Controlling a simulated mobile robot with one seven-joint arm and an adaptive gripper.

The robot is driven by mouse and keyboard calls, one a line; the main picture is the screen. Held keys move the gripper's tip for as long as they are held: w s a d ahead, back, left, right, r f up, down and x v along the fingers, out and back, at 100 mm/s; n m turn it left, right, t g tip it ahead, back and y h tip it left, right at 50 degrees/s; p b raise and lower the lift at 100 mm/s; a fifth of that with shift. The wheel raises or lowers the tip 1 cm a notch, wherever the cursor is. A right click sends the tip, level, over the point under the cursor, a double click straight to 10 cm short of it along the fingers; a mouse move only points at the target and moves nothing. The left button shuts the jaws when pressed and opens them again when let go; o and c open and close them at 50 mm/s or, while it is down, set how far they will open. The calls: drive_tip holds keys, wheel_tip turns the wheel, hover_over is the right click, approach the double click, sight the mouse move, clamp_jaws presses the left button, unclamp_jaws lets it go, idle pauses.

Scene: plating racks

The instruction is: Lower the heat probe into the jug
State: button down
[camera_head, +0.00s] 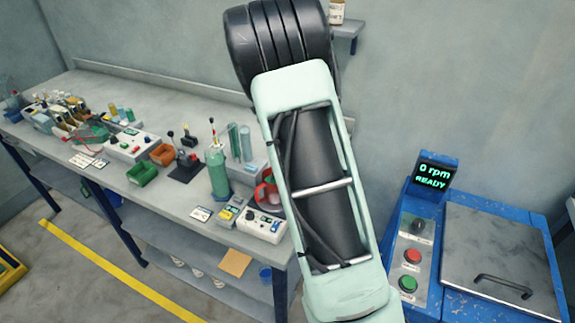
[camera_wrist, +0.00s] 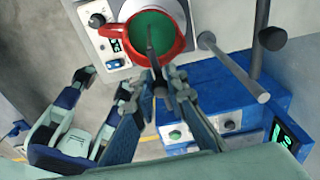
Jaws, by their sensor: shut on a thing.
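The red jug (camera_wrist: 178,49) shows from above in the wrist view, with green liquid (camera_wrist: 152,27) inside and its handle to the left. In the head view the jug (camera_head: 262,198) is partly hidden behind my arm. My gripper (camera_wrist: 164,78) is shut on the heat probe (camera_wrist: 151,42), a thin dark rod. The probe points toward the jug, and its far end overlaps the green liquid in the wrist view. I cannot tell whether its tip is above the liquid or in it. My gripper is hidden in the head view.
A white control box (camera_wrist: 101,42) sits beside the jug. A metal rod (camera_wrist: 232,65) and a dark post (camera_wrist: 261,38) stand close to the right. Several bottles and trays crowd the bench (camera_head: 190,208). A blue machine (camera_head: 455,290) with a "0 rpm READY" display (camera_head: 434,175) stands right.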

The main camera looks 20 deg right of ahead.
drive_tip(key=shift+f+g, duration=0.2)
drive_tip(key=shift+g, duration=0.1)
drive_tip(key=c, duration=1.9)
unclamp_jaws()
wheel_tip(320, 180, up, 12)
drive_tip(key=w+a, duration=0.1)
drive_tip(key=shift+w+a, duration=0.15)
